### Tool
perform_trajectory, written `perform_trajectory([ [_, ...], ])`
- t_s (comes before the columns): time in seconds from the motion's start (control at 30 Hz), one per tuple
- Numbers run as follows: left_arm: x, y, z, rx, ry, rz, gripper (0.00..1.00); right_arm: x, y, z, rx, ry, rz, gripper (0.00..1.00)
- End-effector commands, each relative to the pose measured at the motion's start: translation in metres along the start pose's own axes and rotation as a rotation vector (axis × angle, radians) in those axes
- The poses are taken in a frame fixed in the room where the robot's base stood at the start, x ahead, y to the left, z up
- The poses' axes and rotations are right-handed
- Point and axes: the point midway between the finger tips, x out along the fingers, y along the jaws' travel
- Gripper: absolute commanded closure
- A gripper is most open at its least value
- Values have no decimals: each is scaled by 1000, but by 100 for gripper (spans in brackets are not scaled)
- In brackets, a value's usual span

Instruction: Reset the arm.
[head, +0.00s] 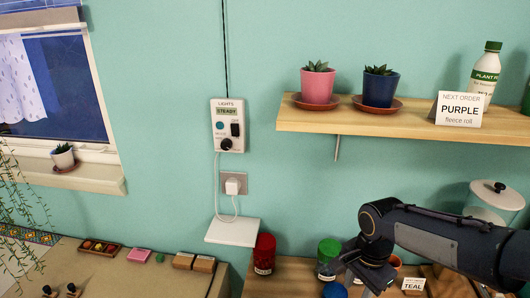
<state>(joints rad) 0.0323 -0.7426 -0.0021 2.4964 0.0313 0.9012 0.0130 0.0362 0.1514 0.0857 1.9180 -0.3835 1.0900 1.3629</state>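My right arm (440,237) comes in from the right edge of the head view and reaches left over the wooden counter. Its dark gripper (362,280) points down and left, close to a green jar (328,257) and a blue round object (334,290). The gap between its fingertips is too small and dark to tell whether it is open or shut. No held thing shows clearly. My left arm and gripper are not in view.
A red jar (264,253) stands left of the green jar. A TEAL card (413,285) and a lidded white canister (493,202) are near my arm. A wooden shelf (420,122) with pots is above. A lights box (228,126) and small white ledge (233,233) are on the wall.

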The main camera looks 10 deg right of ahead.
Motion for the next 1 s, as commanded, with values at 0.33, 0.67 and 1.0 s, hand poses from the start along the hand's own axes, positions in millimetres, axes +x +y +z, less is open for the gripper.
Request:
perform_trajectory([
  [0.33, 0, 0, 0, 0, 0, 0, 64, -44, 92, 63, -609, 48, -353, 66],
  [0.67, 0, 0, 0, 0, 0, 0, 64, -40, 123, 102, -949, 194, -544, 66],
  [1.0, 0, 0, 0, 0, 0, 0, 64, -40, 123, 104, -965, 200, -548, 66],
])
